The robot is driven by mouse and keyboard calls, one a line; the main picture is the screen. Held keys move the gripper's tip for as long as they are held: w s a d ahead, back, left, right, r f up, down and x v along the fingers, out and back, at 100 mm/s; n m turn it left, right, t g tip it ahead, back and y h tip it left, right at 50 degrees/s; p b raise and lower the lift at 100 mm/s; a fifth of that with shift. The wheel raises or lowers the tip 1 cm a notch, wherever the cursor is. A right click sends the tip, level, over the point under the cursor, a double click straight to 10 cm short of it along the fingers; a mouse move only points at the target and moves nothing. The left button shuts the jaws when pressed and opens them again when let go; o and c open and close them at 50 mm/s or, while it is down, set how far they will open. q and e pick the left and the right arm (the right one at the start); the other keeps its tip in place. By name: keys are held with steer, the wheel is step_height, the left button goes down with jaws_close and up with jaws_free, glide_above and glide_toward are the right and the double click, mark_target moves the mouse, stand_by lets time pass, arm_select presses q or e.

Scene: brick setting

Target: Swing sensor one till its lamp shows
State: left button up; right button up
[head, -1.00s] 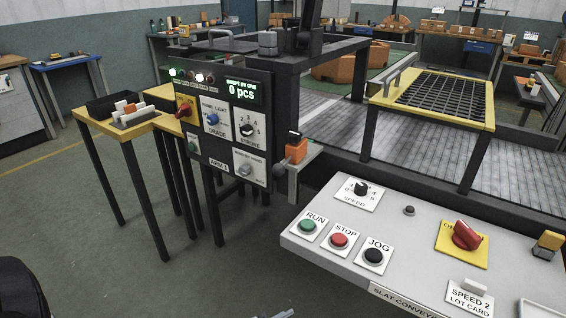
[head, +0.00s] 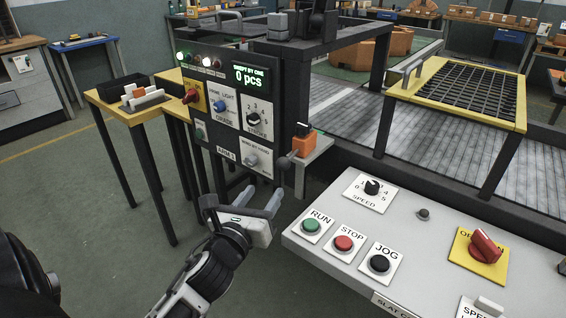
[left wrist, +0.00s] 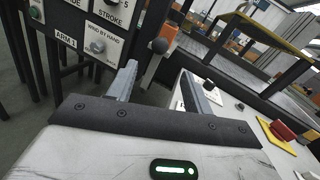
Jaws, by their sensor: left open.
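An orange sensor block (head: 303,141) with a dark cap sits on a grey bracket at the right side of the control box. No lit lamp can be made out on the block. My right gripper is out of view.
The control box (head: 232,140) has dials and a "0 pcs" display. A grey panel (head: 330,270) with RUN, STOP and JOG buttons stands close on the right. A slat conveyor (head: 345,110) runs behind. A yellow side table (head: 100,100) stands at left. Floor at lower left is clear.

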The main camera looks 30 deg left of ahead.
mark_target(278, 167)
arm_select(q)
steer(key=x, duration=1.2)
steer(key=shift+w+f, duration=0.1)
steer(key=shift+w, duration=0.1)
jaws_close()
steer(key=shift+a+h+p, duration=0.15)
steer(key=shift+h+p, duration=0.15)
steer(key=shift+p, duration=0.25)
steer(key=shift+a+m+h+p, duration=0.2)
steer(key=shift+m+h+p, duration=0.1)
steer(key=shift+m+h, duration=0.15)
jaws_free()
steer(key=shift+s, duration=0.1)
